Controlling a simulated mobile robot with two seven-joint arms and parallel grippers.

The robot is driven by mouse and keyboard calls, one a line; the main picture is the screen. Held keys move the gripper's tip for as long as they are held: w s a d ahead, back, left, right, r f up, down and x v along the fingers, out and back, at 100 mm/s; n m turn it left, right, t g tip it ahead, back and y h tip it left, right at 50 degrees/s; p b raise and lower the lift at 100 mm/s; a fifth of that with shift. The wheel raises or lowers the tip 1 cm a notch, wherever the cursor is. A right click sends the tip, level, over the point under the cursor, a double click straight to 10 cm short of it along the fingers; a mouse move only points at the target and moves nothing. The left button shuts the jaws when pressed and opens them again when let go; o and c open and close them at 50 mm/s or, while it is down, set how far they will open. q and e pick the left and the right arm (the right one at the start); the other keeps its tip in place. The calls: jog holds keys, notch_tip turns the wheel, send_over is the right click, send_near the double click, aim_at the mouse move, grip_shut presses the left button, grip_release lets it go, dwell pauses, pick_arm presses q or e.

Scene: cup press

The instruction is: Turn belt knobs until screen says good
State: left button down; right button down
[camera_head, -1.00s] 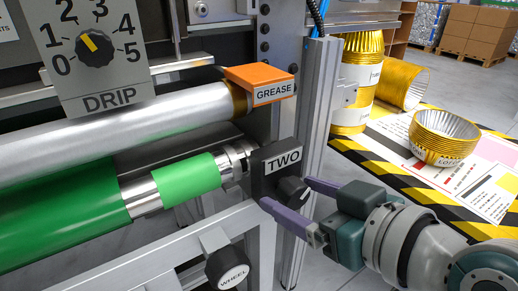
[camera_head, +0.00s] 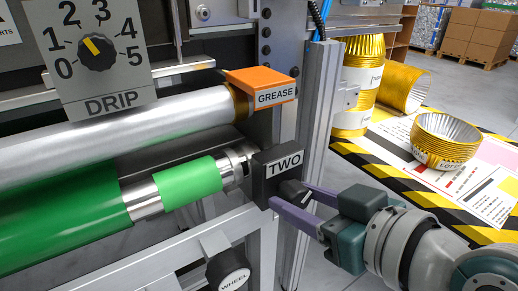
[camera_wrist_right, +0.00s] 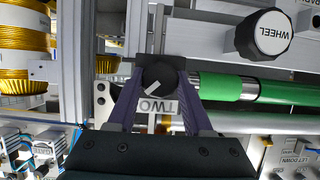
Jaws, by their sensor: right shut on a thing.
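The black knob (camera_head: 291,191) of the block labelled TWO (camera_head: 283,165) sits at the end of the green roller. My right gripper (camera_head: 289,195) is shut on this knob, one purple finger on each side. In the right wrist view the round knob (camera_wrist_right: 159,74) lies between the fingertips (camera_wrist_right: 158,84), its white mark slanting toward lower left. The TWO label shows upside down there. My left gripper is not in view. No screen with a readable "good" message shows.
A WHEEL knob (camera_head: 229,272) sits below left of TWO. An orange GREASE block (camera_head: 262,84) and a DRIP dial (camera_head: 97,52), pointing between 1 and 2, are above. Gold foil cups (camera_head: 446,140) stand on the striped table (camera_head: 392,176) to the right. A metal post (camera_head: 315,120) rises behind the gripper.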

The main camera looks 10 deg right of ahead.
dwell(0.3)
jog(key=shift+d+m+y, duration=0.1)
jog(key=shift+m+y, duration=0.4)
jog(key=shift+m, duration=0.1)
jog(key=shift+f+m+g+y+b, duration=0.15)
jog(key=shift+m+g+y+b, duration=0.15)
jog(key=shift+m+b, duration=0.15)
jog(key=shift+f+m+y+b, duration=0.15)
jog(key=shift+m+y+b, duration=0.55)
jog(key=shift+m+b, duration=0.5)
jog(key=shift+m+y+b, duration=0.4)
jog(key=shift+m+b, duration=0.15)
jog(key=shift+b, duration=0.4)
jog(key=shift+r, duration=0.2)
jog(key=shift+c, duration=1.5)
grip_release()
